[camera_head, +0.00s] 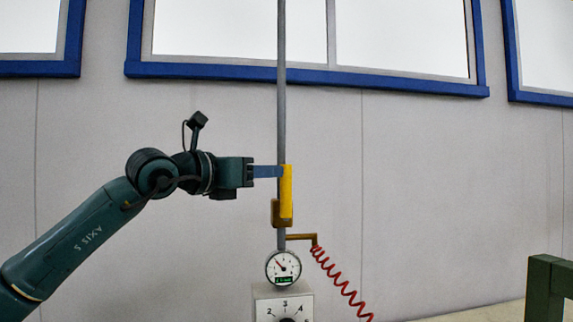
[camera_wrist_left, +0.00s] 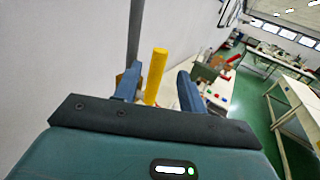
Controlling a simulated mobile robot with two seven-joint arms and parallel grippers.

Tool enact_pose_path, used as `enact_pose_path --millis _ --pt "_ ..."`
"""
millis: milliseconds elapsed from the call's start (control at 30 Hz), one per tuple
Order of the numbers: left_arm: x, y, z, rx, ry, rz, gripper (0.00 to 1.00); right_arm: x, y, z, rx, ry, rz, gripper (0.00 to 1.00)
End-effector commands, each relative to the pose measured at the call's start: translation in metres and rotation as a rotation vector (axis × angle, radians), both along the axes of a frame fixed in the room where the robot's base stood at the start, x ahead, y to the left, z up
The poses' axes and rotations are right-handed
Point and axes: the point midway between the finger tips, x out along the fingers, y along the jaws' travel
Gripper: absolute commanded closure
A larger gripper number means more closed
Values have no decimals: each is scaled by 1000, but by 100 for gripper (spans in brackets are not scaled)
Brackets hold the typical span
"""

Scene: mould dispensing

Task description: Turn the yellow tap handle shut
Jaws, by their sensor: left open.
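The yellow tap handle (camera_head: 287,191) stands upright along the grey vertical pipe (camera_head: 281,110) in the head view, just above a brass-coloured valve body (camera_head: 276,213). My left gripper (camera_head: 277,171) reaches in from the left at the handle's upper part. In the left wrist view the yellow handle (camera_wrist_left: 156,76) stands between the two blue fingers of my open left gripper (camera_wrist_left: 157,88). The handle looks nearer the left finger; whether a finger touches it I cannot tell. My right gripper is not in view.
Below the valve are a round gauge (camera_head: 284,267) and a grey box with a numbered dial (camera_head: 284,303). A coiled red hose (camera_head: 340,285) hangs from a brass outlet (camera_head: 303,238). A green frame (camera_head: 546,285) stands at lower right.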

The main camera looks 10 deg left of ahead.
Motion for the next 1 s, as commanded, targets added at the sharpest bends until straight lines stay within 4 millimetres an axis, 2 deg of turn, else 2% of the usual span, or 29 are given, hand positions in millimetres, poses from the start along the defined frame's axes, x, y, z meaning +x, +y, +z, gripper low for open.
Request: enact_pose_path --millis 100,300,500,767,1000 --pt "21 -15 4 -1 2 -1 59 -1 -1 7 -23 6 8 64" --pt "46 -31 3 0 1 -1 59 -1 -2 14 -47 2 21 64" --pt "56 -37 1 0 0 1 59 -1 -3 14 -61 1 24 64" --pt "56 -37 0 0 0 0 59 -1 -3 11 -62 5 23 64" --pt "56 -37 0 0 0 1 78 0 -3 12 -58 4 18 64"
